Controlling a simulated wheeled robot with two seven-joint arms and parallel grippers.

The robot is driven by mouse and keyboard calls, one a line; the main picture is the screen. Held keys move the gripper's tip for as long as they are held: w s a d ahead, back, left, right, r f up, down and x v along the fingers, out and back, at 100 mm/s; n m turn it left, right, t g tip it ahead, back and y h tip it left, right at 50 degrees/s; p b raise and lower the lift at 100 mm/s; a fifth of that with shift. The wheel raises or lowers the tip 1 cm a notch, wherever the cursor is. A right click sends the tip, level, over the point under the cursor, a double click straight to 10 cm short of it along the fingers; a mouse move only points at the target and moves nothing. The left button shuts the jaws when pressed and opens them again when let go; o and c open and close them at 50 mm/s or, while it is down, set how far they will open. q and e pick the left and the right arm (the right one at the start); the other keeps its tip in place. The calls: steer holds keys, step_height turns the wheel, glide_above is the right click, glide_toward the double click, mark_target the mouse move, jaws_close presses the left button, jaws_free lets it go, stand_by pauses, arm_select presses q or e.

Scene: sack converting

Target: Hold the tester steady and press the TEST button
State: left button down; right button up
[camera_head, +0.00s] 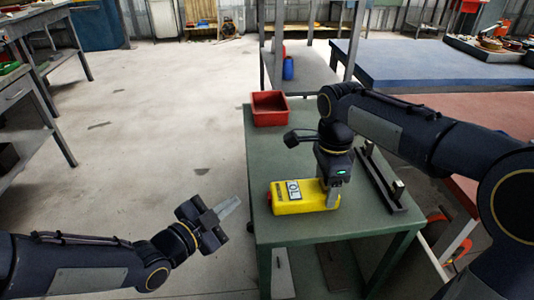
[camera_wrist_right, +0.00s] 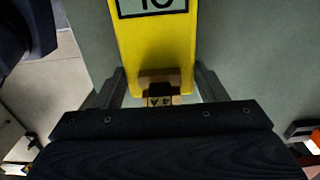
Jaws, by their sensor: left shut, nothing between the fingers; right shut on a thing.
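The yellow tester (camera_head: 310,203) lies flat on the green table (camera_head: 280,160), near its front left edge. Its display reads "OL" in the head view. A small red part shows at its left end; I cannot tell whether it is the TEST button. My right gripper (camera_head: 332,194) comes down from above and is shut on the tester's right end. In the right wrist view the two fingers of the gripper (camera_wrist_right: 161,85) stand either side of the tester (camera_wrist_right: 152,45), by a brown block at its end. My left gripper (camera_head: 230,207) is shut and empty, left of the table edge, apart from the tester.
A red bin (camera_head: 269,109) stands at the table's back left corner. A dark rail-like fixture (camera_head: 382,180) lies along the table's right side. Open floor (camera_head: 140,150) is to the left. A blue-topped table (camera_head: 430,63) stands behind on the right.

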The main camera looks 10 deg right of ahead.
stand_by(0.8)
steer(key=o, duration=1.3)
steer(key=shift+r, duration=0.1)
